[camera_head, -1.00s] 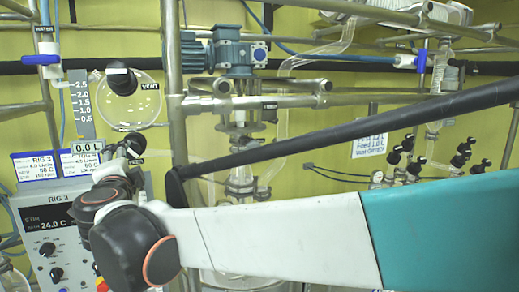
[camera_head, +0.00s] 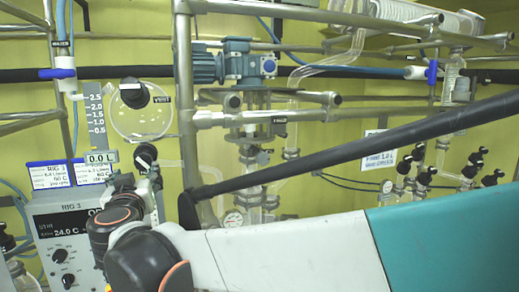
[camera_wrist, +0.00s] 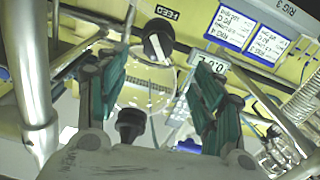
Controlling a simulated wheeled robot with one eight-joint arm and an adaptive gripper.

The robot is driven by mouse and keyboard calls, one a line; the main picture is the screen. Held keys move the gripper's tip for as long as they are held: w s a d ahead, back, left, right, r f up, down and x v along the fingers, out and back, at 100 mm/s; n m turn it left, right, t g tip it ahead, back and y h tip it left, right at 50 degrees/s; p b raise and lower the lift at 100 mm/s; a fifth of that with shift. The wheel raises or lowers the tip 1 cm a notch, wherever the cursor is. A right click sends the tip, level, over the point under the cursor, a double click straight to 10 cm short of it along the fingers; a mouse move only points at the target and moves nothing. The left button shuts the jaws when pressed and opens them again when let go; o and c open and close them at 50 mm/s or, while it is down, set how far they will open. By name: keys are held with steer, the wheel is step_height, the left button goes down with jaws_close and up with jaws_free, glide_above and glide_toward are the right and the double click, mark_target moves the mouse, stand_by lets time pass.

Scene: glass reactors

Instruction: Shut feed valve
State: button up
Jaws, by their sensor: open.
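The feed valve has a black knob (camera_wrist: 157,40) with a pale bar across its face, beside a FEED label (camera_wrist: 163,12) in the wrist view. In the head view a black knob (camera_head: 146,155) just right of the 0.0 L display appears to be the same one; its label is hidden there. My gripper (camera_wrist: 163,66) is open, with green-padded fingers apart. The knob shows beyond the fingertips, roughly between them, and nothing is held. In the head view my gripper (camera_head: 150,180) is just below the knob, partly hidden by my wrist. Contact cannot be told.
A VENT knob (camera_head: 133,92) sits above on a clear round vessel (camera_head: 142,118). The RIG 3 control box (camera_head: 65,240) stands lower left. A vertical steel post (camera_head: 184,100) is close right of my gripper. A second black knob (camera_wrist: 130,122) lies between the finger bases in the wrist view.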

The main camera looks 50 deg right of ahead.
mark_target(143, 162)
steer(key=w+d+n+p, duration=0.1)
steer(key=w+n, duration=0.1)
steer(key=n, duration=0.9)
steer(key=w+d+n+p, duration=0.2)
steer(key=n, duration=0.9)
steer(key=w+d+n+p, duration=0.2)
steer(key=n, duration=0.9)
steer(key=shift+w+n, duration=0.15)
steer(key=shift+n, duration=0.25)
steer(key=shift+w+d+r+p, duration=0.15)
steer(key=shift+w+d+p, duration=0.05)
steer(key=shift+d+p, duration=0.1)
steer(key=shift+w+d+r, duration=0.1)
steer(key=shift+w, duration=0.2)
steer(key=shift+w+d+f, duration=0.1)
steer(key=shift+w+d, duration=0.15)
steer(key=shift+w, duration=0.35)
steer(key=shift+w+d+f, duration=0.1)
steer(key=shift+w+d, duration=0.1)
steer(key=shift+w, duration=0.35)
steer(key=shift+w+d, duration=0.2)
steer(key=shift+d, duration=0.05)
steer(key=shift+s+r, duration=0.1)
steer(key=shift+s, duration=0.05)
steer(key=c, duration=1.1)
